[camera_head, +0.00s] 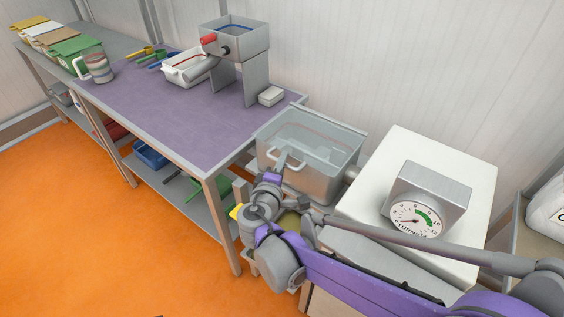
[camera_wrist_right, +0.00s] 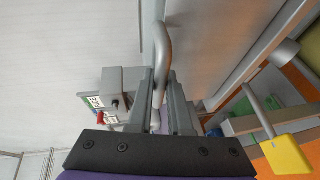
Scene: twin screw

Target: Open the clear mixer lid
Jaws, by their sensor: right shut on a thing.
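The mixer (camera_head: 335,180) is a grey metal box to the right of the purple-topped table. Its clear lid (camera_head: 325,137) lies over the top and looks closed, with a light bar handle (camera_head: 298,167) along the front edge. My right gripper (camera_head: 283,162) is at the left part of this handle, its arm reaching in from the lower right. In the right wrist view the handle (camera_wrist_right: 163,48) runs down between the two fingers, and the right gripper (camera_wrist_right: 163,85) is shut on it. My left gripper is in neither view.
A white housing with a dial gauge (camera_head: 415,220) stands right of the mixer, close under my arm. The purple-topped table (camera_head: 165,105) holds a grey machine with a red knob (camera_head: 235,42), a white tray (camera_head: 188,70) and a jug (camera_head: 98,68). Orange floor (camera_head: 90,220) is open at left.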

